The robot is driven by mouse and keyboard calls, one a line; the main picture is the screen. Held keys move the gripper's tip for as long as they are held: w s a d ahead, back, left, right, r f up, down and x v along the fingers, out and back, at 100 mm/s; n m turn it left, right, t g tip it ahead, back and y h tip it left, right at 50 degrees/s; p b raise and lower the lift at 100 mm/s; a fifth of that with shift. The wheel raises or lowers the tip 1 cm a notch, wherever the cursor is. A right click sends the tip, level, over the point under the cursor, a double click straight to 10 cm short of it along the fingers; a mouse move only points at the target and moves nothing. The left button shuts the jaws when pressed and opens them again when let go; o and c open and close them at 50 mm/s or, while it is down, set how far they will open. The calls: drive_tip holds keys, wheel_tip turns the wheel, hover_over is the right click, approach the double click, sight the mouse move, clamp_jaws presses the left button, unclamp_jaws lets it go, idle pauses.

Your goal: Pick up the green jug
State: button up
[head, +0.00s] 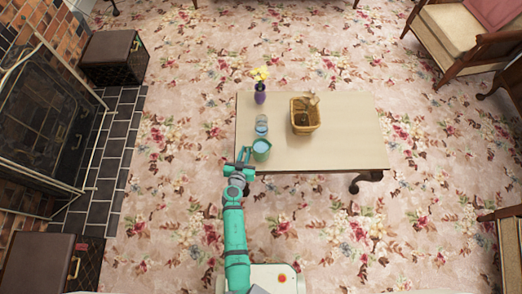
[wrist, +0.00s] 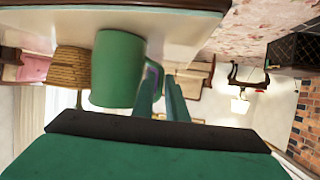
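The green jug (head: 261,150) stands upright near the front left corner of the pale table (head: 340,150), with something light blue showing inside its rim. In the wrist view the jug (wrist: 117,70) is close, just left of my fingers. My gripper (head: 244,153) is at the table's left front edge, beside the jug on its left side. In the wrist view my gripper (wrist: 162,90) shows two green fingers with a narrow gap between them. The jug's handle side is near the fingertips; I cannot tell whether the handle lies between them.
A clear glass (head: 261,127) stands just behind the jug. A purple vase (head: 260,95) with yellow flowers is farther back. A wicker basket (head: 305,114) stands right of the glass; it also shows in the wrist view (wrist: 70,68). The table's right side is clear.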

drive_tip(key=shift+x, duration=2.75)
drive_tip(key=shift+f, duration=0.15)
drive_tip(key=shift+a, duration=0.1)
clamp_jaws()
